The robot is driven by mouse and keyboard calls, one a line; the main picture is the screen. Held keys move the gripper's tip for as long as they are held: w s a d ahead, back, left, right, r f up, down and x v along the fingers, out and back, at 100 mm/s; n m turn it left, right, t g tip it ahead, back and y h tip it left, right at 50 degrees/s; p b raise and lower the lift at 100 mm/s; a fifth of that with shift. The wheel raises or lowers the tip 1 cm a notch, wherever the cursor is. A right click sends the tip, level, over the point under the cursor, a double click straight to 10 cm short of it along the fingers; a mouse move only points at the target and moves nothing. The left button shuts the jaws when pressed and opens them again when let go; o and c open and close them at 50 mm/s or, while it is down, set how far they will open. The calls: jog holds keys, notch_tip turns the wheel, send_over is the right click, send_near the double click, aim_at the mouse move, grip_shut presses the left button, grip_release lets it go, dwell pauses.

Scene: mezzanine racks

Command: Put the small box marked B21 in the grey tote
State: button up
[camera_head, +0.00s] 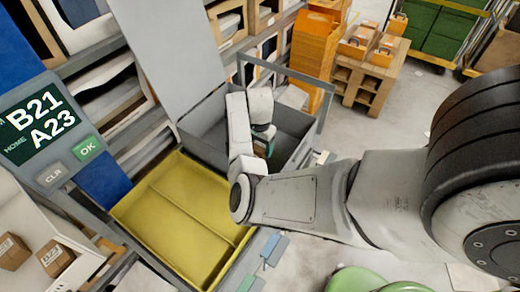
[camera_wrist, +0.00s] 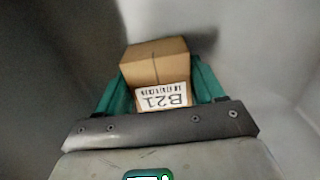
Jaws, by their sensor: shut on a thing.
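The small brown box marked B21 (camera_wrist: 158,65) is between the teal fingers of my gripper (camera_wrist: 160,88), its white label facing the wrist camera. My gripper is shut on it. In the head view my arm reaches down into the grey tote (camera_head: 297,122), and my gripper (camera_head: 262,148) is inside its outline, largely hidden by my own arm. In the wrist view plain grey surfaces surround the box. I cannot tell whether the box touches the tote's floor.
A yellow tote (camera_head: 178,212) sits in front of the grey tote. A sign (camera_head: 40,122) reads B21 and A23. Other small boxes (camera_head: 54,258) lie in a white bin at lower left. Orange bins (camera_head: 316,50) and a wooden stand (camera_head: 368,72) are behind.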

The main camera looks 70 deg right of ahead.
aim_at(260, 145)
jog(key=shift+f, duration=1.1)
jog(key=shift+f, duration=0.2)
jog(key=o, duration=1.1)
jog(key=shift+c, duration=0.2)
jog(key=shift+r, duration=0.1)
notch_tip(260, 145, up, 12)
jog(key=shift+r+b, duration=0.15)
jog(key=shift+b, duration=0.3)
